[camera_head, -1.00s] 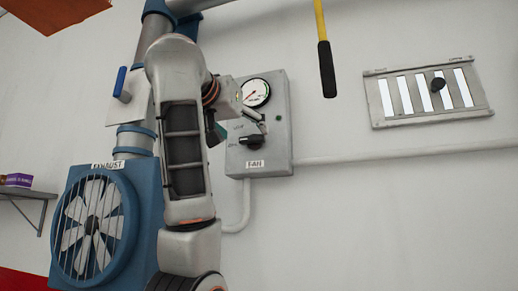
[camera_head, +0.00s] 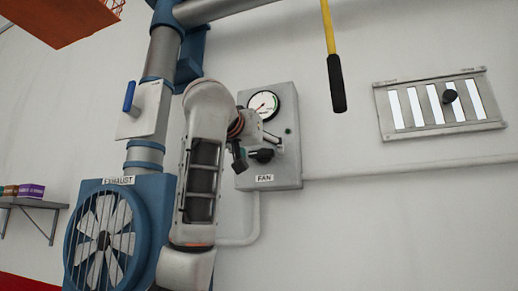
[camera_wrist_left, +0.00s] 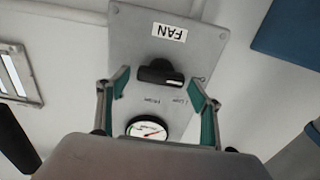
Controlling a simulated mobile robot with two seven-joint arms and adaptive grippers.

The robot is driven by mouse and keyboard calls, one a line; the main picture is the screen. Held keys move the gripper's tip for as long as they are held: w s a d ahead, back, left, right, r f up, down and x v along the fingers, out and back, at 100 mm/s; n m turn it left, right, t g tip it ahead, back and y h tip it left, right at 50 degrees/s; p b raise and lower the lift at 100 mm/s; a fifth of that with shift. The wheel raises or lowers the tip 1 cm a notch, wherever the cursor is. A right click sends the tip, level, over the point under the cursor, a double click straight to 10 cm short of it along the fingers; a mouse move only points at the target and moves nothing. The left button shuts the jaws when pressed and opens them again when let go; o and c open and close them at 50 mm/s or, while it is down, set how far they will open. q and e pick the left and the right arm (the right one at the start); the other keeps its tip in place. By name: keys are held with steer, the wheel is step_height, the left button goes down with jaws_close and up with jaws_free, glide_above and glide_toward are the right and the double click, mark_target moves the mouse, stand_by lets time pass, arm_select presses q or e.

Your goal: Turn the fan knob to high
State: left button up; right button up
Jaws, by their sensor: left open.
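The grey fan control box (camera_head: 285,165) is on the wall, with a round gauge (camera_head: 263,104) above a black knob (camera_head: 263,155) and a FAN label. In the left wrist view the box (camera_wrist_left: 203,45) appears upside down; its knob (camera_wrist_left: 160,74) lies crosswise, with a light mark on its right part. Small setting words below it there are hard to read. My left gripper (camera_head: 252,150) is open in front of the box. In the wrist view its fingers (camera_wrist_left: 159,82) stand apart on either side of the knob, without visible contact. My right gripper is not in view.
A blue exhaust fan (camera_head: 150,225) and ducting stand left of the box. A yellow bar with a black grip (camera_head: 337,83) hangs to its right. A slotted vent (camera_head: 382,106) is further right. A conduit (camera_head: 390,166) runs along the wall.

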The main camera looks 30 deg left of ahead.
arm_select(q)
steer(key=c, duration=1.1)
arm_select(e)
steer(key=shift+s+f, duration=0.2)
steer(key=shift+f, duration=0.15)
